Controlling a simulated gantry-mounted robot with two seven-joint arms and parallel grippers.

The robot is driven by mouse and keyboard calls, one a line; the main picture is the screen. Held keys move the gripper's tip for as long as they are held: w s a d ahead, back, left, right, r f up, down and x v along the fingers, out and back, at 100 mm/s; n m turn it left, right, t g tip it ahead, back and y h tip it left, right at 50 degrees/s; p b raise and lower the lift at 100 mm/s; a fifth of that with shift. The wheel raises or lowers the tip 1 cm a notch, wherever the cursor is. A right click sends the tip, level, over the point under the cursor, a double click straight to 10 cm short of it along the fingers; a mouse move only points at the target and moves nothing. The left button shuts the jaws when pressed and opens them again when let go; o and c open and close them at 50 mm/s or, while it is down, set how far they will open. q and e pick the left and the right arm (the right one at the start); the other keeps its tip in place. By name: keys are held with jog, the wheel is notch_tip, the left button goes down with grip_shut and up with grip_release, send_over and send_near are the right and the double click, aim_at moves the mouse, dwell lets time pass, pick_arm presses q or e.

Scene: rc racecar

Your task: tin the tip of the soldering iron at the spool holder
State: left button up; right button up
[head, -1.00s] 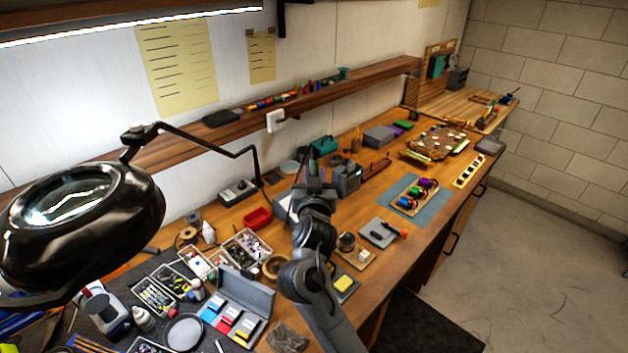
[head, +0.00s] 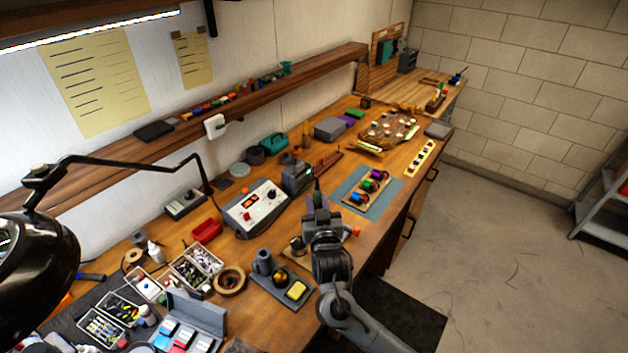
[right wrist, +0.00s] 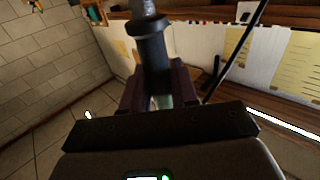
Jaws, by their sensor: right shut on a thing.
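My right gripper (head: 318,207) is over the middle of the bench, just right of the grey power supply. In the right wrist view it is shut on the soldering iron (right wrist: 152,52), a dark flanged handle with a silvery shaft leaving the top of the picture; the tip is not clear. A small wooden base with a dark round piece (head: 298,245), possibly the spool holder, stands left of the gripper and is partly hidden by my arm. My left gripper is not in view.
The power supply (head: 255,207) stands left of my arm. An iron stand with a yellow sponge (head: 297,290) is in front. Parts trays (head: 195,265) and a magnifier lamp (head: 40,265) crowd the left. The bench's right edge drops to open floor.

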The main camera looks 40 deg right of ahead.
jog(key=shift+s+a+f, duration=0.1)
jog(key=shift+s+f, duration=0.15)
jog(key=shift+f, duration=0.55)
jog(key=shift+f+b, duration=0.25)
jog(key=shift+b, duration=0.2)
notch_tip(320, 180, down, 3)
jog(key=b, duration=0.3)
jog(key=shift+f, duration=0.15)
jog(key=shift+f+b, duration=0.45)
jog(key=shift+b, duration=0.05)
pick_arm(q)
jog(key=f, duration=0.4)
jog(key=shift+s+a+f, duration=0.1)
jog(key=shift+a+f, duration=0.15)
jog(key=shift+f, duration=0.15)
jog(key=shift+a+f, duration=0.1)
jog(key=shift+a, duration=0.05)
pick_arm(e)
jog(key=shift+f, duration=0.5)
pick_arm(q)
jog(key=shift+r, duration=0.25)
